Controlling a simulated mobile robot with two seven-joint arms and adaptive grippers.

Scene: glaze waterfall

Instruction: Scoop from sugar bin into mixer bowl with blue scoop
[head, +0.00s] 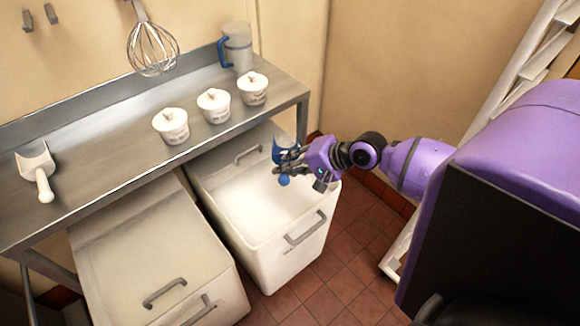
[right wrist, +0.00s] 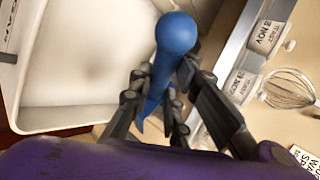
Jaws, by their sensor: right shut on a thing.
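The blue scoop (head: 284,148) is in my right gripper (head: 284,169), which is shut on its handle. They are above the open white bin (head: 285,262), near its back right side. The bin holds pale, white contents; no label on it is readable, so I cannot tell for sure that it is sugar. In the right wrist view the round end of the blue scoop's handle (right wrist: 176,34) sticks out between the fingers (right wrist: 155,95), with the bin (right wrist: 62,119) at the left. The scoop's inside is hidden. The mixer bowl and my left gripper are not in view.
A closed pale bin (head: 140,262) stands left of the open one. The steel table (head: 112,165) above carries a white scoop (head: 40,172), several white tubs (head: 213,106) and a blue-handled jug (head: 238,48). A whisk (head: 153,48) hangs above. A white ladder (head: 500,95) leans at the right.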

